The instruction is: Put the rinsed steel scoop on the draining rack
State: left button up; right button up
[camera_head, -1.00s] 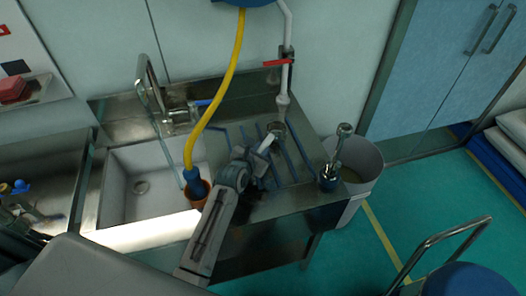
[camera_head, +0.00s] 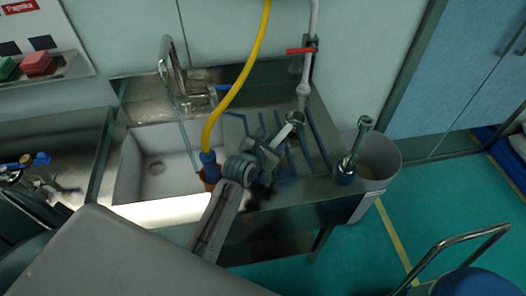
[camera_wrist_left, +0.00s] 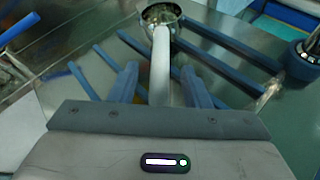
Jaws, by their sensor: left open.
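The steel scoop lies on the draining rack, its round bowl (camera_head: 295,118) toward the back and its pale handle (camera_head: 282,134) pointing at my left gripper (camera_head: 271,153). In the left wrist view the scoop (camera_wrist_left: 162,14) lies across the blue bars of the rack (camera_wrist_left: 222,76). My left gripper (camera_wrist_left: 161,82) is open there, one finger on each side of the handle with a gap on both sides. The near end of the handle is hidden by the gripper body. The rack (camera_head: 318,140) is ribbed in blue beside the sink. My right gripper is not in view.
The sink basin (camera_head: 150,165) is left of the rack. A blue holder (camera_head: 345,175) with a metal tool stands at the counter's right corner, beside a grey bin (camera_head: 380,165). A red-handled valve pipe (camera_head: 304,90) rises behind.

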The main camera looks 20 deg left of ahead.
pick_arm(q)
jog(key=b+v, duration=0.1)
jog(key=v, duration=0.6)
jog(key=shift+s+r, duration=0.2)
jog(key=shift+s, duration=0.15)
dwell(0.8)
